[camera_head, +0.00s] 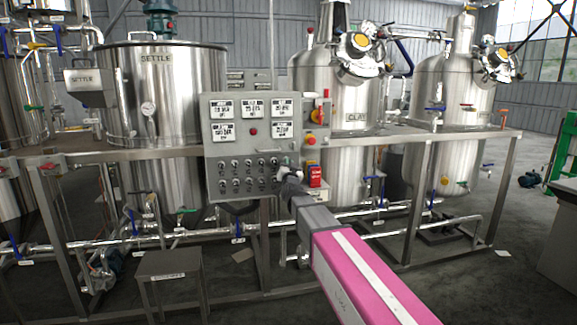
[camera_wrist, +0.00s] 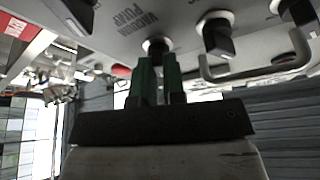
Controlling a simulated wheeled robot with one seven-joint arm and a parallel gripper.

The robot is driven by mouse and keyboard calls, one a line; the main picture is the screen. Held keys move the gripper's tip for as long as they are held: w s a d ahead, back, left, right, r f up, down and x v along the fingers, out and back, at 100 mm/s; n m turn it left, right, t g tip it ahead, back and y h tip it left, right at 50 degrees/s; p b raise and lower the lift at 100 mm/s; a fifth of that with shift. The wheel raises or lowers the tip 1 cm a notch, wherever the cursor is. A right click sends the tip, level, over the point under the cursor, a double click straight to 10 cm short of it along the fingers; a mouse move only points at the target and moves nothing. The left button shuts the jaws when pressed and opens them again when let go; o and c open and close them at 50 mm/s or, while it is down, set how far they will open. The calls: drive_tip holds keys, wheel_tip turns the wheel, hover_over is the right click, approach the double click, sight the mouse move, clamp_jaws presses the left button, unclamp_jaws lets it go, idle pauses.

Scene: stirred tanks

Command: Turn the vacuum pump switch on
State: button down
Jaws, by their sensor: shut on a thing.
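The vacuum pump switch (camera_wrist: 156,44) is a dark knob on a pale round collar in the wrist view. The panel print "VACUUM PUMP" (camera_wrist: 137,20) appears beside it, rotated in this view. My gripper (camera_wrist: 158,62) has two green fingers close together, with their tips at the knob; it is shut on the switch. The fingertips partly hide the knob, so its angle is not clear. In the head view my gripper (camera_head: 282,172) is at the lower right of the grey control panel (camera_head: 213,170), and the switch itself is hidden there.
Beside the gripper in the wrist view are another dark knob (camera_wrist: 217,38) and a bent metal handle (camera_wrist: 255,73). Several knobs, meters and a red emergency button (camera_head: 311,139) are on or beside the panel. Steel tanks (camera_head: 175,75) stand behind a metal frame.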

drive_tip(key=shift+w+a+r+m+h, duration=0.1)
drive_tip(key=shift+m+h, duration=0.15)
drive_tip(key=shift+m, duration=0.35)
drive_tip(key=shift+w+m+h, duration=0.1)
drive_tip(key=shift+m+h, duration=0.15)
drive_tip(key=shift+m, duration=0.65)
drive_tip(key=c, duration=1.2)
unclamp_jaws()
drive_tip(key=shift+s, duration=0.15)
drive_tip(key=a+v, duration=0.1)
drive_tip(key=v, duration=0.9)
drive_tip(key=shift+s+d, duration=0.35)
drive_tip(key=shift+d, duration=0.15)
